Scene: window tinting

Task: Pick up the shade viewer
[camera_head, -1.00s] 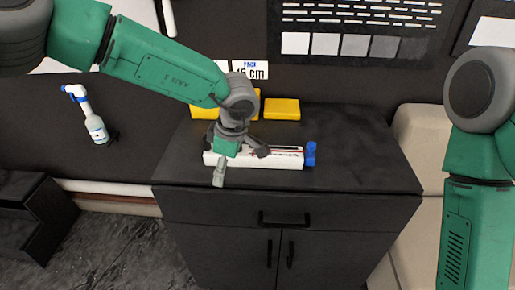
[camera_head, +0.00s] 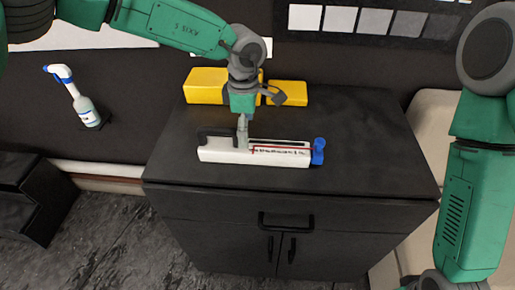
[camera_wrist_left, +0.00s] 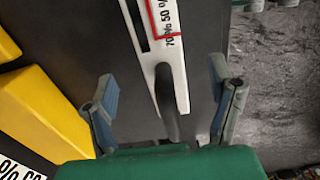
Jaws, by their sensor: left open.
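The shade viewer (camera_head: 215,156) is a long white bar with a black handle at its left end, a blue knob at its right end and a red-framed scale. It lies flat on the dark cabinet top (camera_head: 370,150). My left gripper (camera_head: 242,143) points down over its left-middle part. In the left wrist view, the open fingers (camera_wrist_left: 162,85) stand on either side of the viewer's handle end (camera_wrist_left: 178,75), with gaps visible on both sides. The dark handle (camera_wrist_left: 166,95) lies between them. My right arm shows at the right, with its gripper out of frame.
Yellow blocks (camera_head: 205,88) sit behind the viewer on the cabinet, also seen in the left wrist view (camera_wrist_left: 45,115). A spray bottle (camera_head: 86,110) is at the left. The cabinet top is clear right of the viewer.

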